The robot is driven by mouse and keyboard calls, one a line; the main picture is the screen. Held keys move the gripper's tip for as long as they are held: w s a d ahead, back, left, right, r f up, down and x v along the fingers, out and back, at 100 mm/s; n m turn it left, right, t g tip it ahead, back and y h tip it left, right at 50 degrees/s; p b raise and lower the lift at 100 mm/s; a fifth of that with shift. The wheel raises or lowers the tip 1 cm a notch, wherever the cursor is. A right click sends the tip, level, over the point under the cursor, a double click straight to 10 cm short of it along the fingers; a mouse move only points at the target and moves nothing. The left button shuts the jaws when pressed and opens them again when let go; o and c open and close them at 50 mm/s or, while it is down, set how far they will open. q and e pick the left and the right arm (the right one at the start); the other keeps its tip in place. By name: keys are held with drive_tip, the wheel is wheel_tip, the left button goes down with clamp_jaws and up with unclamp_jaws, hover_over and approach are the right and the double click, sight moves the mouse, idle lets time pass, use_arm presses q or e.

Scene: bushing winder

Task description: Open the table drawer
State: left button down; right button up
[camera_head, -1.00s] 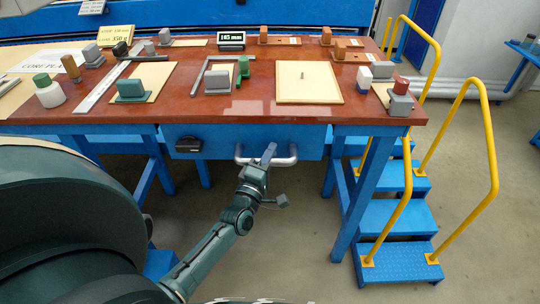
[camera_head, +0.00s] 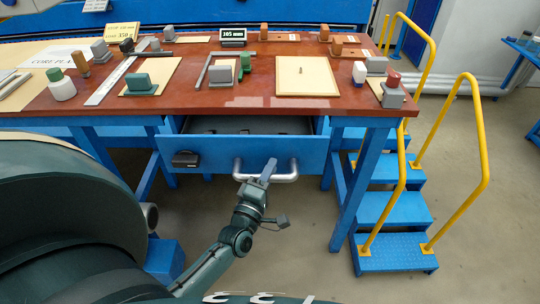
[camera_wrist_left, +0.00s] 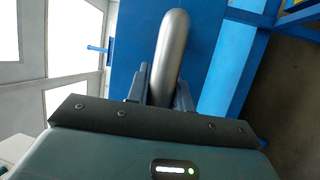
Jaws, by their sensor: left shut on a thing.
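The blue table drawer (camera_head: 218,154) is partly pulled out below the red-brown table top (camera_head: 215,103), and its dark inside shows behind the front panel. A silver bar handle (camera_head: 285,178) is on the drawer front. My left gripper (camera_head: 268,172) is shut on the handle near its middle. In the left wrist view the handle (camera_wrist_left: 174,50) runs between the two fingers of the left gripper (camera_wrist_left: 160,92), against the blue drawer front. My right gripper is not in view.
A black latch box (camera_head: 185,159) is on the drawer front's left. Blue steps (camera_head: 395,208) with yellow rails (camera_head: 487,150) stand at the right. Several blocks and boards lie on the table top. The floor (camera_head: 310,235) in front of the drawer is clear.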

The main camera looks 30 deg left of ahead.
use_arm(q)
drive_tip(key=s+d+p, duration=0.2)
drive_tip(key=s+d, duration=0.4)
drive_tip(key=s, duration=0.3)
drive_tip(key=shift+s, duration=0.25)
drive_tip(key=shift+a, duration=0.1)
drive_tip(key=c, duration=1.2)
unclamp_jaws()
drive_tip(key=shift+c, duration=0.2)
